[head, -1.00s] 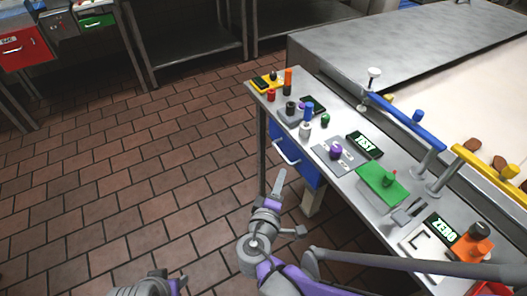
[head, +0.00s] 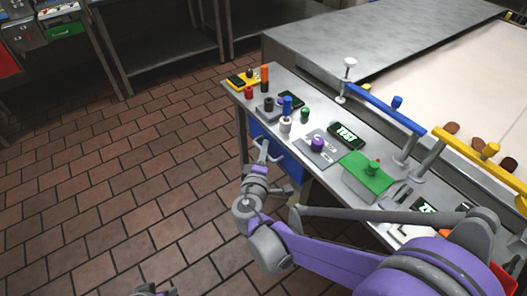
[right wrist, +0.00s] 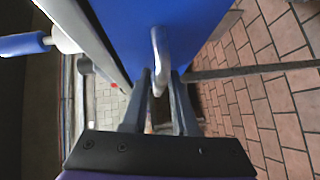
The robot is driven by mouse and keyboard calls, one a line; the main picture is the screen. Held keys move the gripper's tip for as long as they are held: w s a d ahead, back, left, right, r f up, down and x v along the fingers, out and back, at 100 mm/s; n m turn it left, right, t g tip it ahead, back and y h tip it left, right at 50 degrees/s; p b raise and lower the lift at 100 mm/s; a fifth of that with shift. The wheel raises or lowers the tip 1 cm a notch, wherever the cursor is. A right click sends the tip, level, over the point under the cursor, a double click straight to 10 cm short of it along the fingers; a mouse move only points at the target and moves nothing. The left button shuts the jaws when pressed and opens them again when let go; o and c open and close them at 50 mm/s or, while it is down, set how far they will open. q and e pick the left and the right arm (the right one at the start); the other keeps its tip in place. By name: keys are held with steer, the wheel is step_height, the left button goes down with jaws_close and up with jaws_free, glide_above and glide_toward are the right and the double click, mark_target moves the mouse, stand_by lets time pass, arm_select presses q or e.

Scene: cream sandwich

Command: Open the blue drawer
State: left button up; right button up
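The blue drawer (head: 287,164) sits under the near left end of the metal table and looks closed. Its pale metal handle (right wrist: 160,55) stands out from the blue front in the right wrist view. My right gripper (head: 262,165) is at the handle in the head view. In the right wrist view, its two dark fingers (right wrist: 160,88) are on either side of the handle, with gaps visible, so it looks open around the handle.
The metal tabletop (head: 330,185) carries colored knobs and buttons, a green block (head: 362,172) and a TEST display (head: 346,135). A blue bar (head: 385,108) and a yellow bar (head: 480,167) stand along a conveyor. Tiled floor (head: 130,190) to the left is clear.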

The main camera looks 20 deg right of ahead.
jaws_close()
stand_by(1.4)
